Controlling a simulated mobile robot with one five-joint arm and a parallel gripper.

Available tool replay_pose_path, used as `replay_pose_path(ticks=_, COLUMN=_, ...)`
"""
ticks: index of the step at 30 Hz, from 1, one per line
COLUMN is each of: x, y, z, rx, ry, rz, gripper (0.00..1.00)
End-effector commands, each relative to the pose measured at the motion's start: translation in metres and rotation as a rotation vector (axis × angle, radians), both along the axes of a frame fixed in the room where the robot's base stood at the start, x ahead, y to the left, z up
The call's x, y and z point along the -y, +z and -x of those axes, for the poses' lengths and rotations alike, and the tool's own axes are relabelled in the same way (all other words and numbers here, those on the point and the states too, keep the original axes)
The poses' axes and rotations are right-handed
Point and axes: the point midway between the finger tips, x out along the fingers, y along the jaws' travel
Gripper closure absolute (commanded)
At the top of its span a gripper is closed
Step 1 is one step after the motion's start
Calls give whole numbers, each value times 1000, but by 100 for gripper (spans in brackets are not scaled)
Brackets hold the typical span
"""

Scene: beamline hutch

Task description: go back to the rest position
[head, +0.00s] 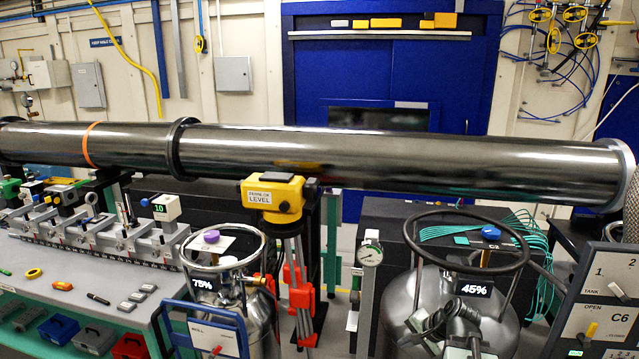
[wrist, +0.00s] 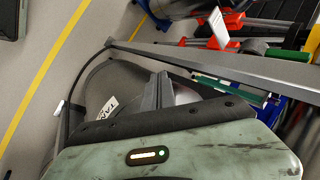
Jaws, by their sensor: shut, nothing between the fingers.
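My gripper (wrist: 160,80) shows in the wrist view as two dark fingers close together, with nothing between them. A worn pale green housing of mine with a small lit indicator fills the bottom of that view. Behind the fingers is a rounded grey surface with a white label. I cannot make out the fingertips there.
A long dark pipe (head: 330,155) crosses the head view. A yellow level (head: 273,196) stands on a tripod with red clamps, beside a smaller tank (head: 262,322) marked 75%. A grey workbench (head: 60,285) is at left, a control panel (head: 607,310) at right. The wrist view shows a yellow floor line (wrist: 40,80).

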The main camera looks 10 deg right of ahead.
Motion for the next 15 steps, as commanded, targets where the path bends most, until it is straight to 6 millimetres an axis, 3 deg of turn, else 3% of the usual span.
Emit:
replay_pose_path(ticks=1, x=-46, y=-5, z=-6, rx=-26, ry=107, rz=32, gripper=100)
replay_pose_path(ticks=3, x=-99, y=-12, z=-7, rx=-63, ry=248, rz=88, gripper=100)
replay_pose_path(ticks=6, x=-159, y=-22, z=2, rx=-114, ry=437, rz=176, gripper=100)
replay_pose_path(ticks=9, x=-200, y=-30, z=16, rx=-165, ry=605, rz=268, gripper=100)
replay_pose_path(ticks=12, x=-215, y=-37, z=36, rx=-237, ry=768, rz=382, gripper=100)
replay_pose_path(ticks=15, x=-187, y=-41, z=54, rx=-327, ry=866, rz=474, gripper=100)
